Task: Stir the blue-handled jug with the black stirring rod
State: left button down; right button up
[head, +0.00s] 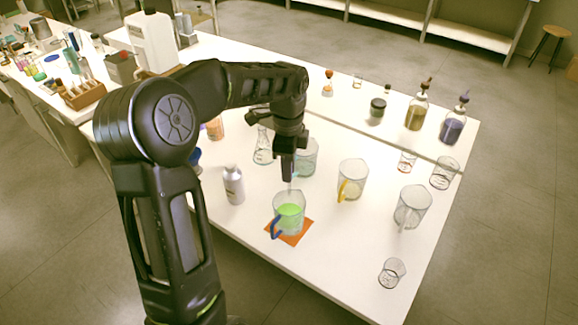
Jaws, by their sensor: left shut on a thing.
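The blue-handled jug (290,216) is clear, holds green liquid and stands upright on an orange mat (302,232) near the front edge of the table. Its blue handle is on the lower left side. My left gripper (288,176) points down just above the jug's rim and is shut on the stirring rod. Only a short thin piece of the rod shows below the fingertips, reaching down toward the jug's mouth; I cannot tell its colour or how deep its tip is. My right gripper is not in view.
A jug (306,158) stands close behind my left gripper. A yellow-handled jug (352,181) and another jug (411,207) stand to the right, a silver bottle (233,184) to the left. A small glass (392,272) is near the front right edge.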

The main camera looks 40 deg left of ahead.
aim_at(289, 192)
pick_arm(q)
jog(key=shift+f+b, duration=2.6)
jog(key=shift+f, duration=1.75)
jog(key=shift+f+b, duration=1.5)
jog(key=shift+f, duration=0.9)
jog(key=shift+a, duration=0.15)
